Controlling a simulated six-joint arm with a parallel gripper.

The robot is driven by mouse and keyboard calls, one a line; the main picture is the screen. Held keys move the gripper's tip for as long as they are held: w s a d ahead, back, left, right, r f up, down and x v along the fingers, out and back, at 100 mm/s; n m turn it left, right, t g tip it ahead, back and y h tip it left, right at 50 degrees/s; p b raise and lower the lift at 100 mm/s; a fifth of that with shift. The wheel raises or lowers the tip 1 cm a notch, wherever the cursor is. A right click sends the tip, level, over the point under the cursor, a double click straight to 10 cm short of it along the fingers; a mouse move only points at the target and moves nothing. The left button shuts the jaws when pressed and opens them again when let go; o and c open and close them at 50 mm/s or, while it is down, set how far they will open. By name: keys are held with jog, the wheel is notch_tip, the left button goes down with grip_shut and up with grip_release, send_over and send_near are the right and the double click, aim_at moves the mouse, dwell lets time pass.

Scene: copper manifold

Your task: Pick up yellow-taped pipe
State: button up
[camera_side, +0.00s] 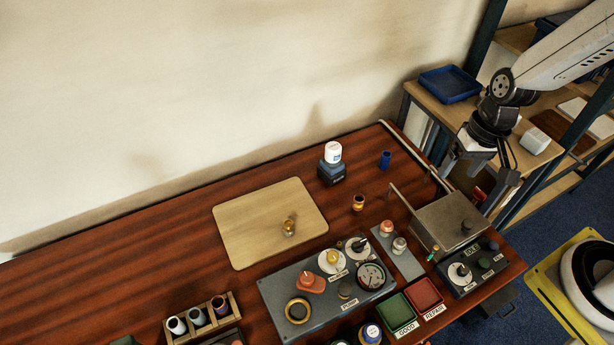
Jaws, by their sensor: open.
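A short copper-coloured cylinder with a yellowish band (358,203) stands upright on the dark wooden table, right of the light board; it looks like the yellow-taped pipe, but it is small in view. My gripper (468,188) hangs at the right, above the table's right end and near the grey metal box (450,222). It is open, with nothing seen between its fingers. It is well to the right of the banded cylinder and apart from it.
A light board (245,225) carries a small brass piece (289,228). A grey gauge panel (275,290), green bin (397,312) and red bin (424,294) lie in front. The table's left is clear.

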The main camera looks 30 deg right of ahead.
jog(key=w+a+f+m+g+y, duration=0.2)
jog(key=a+f+m+y, duration=0.2)
jog(key=a+f+m, duration=0.15)
jog(key=m+t+y, duration=0.5)
jog(key=m+t, duration=0.4)
jog(key=m, duration=0.7)
send_over(358, 205)
jog(key=d, duration=0.3)
notch_tip(358, 205, down, 12)
jog(key=shift+s+f, duration=0.1)
jog(key=shift+s, duration=0.1)
jog(key=shift+f, duration=0.1)
jog(key=shift+f, duration=1.85)
